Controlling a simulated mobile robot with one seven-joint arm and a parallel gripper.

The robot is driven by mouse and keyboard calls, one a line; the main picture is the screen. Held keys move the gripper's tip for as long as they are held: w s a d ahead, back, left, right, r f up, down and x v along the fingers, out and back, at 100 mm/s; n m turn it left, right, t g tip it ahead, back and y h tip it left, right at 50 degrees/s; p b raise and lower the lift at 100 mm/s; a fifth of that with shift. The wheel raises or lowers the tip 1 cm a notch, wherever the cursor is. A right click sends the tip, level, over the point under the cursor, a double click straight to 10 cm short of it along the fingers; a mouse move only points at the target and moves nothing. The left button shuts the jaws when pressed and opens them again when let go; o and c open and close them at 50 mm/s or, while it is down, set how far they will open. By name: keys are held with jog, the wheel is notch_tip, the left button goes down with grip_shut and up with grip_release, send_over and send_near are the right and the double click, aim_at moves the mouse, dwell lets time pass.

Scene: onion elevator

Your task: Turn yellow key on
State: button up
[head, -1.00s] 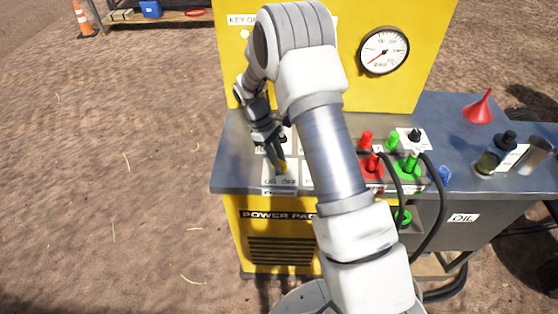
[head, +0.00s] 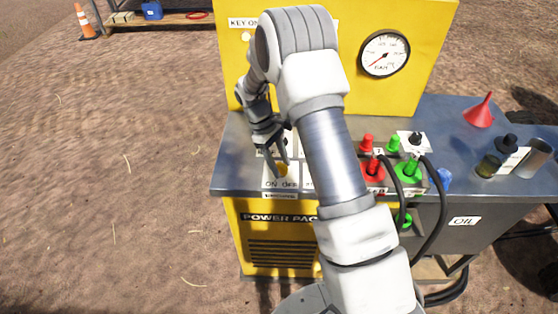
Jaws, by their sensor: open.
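The yellow key (head: 281,170) shows as a small yellow piece on a white plate (head: 270,184) marked ON and OFF, on the top of the power pack (head: 245,182). My gripper (head: 279,169) is over that plate, its fingers pointing down at the key. The fingers are apart, with the key showing between or just below their tips. I cannot tell whether they touch it. My gripper and arm hide part of the plate and the panel behind it. The key's exact angle is too small to tell.
Red plugs (head: 372,166) and green plugs (head: 409,170) with black hoses stand right of my arm. A red funnel (head: 480,110) and a metal cup (head: 535,158) are farther right. A yellow back panel (head: 350,90) with a gauge (head: 385,54) rises behind. Open dirt ground lies left.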

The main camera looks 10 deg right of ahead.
jog(key=v, duration=1.7)
jog(key=shift+r+p, duration=0.25)
jog(key=shift+p, duration=0.15)
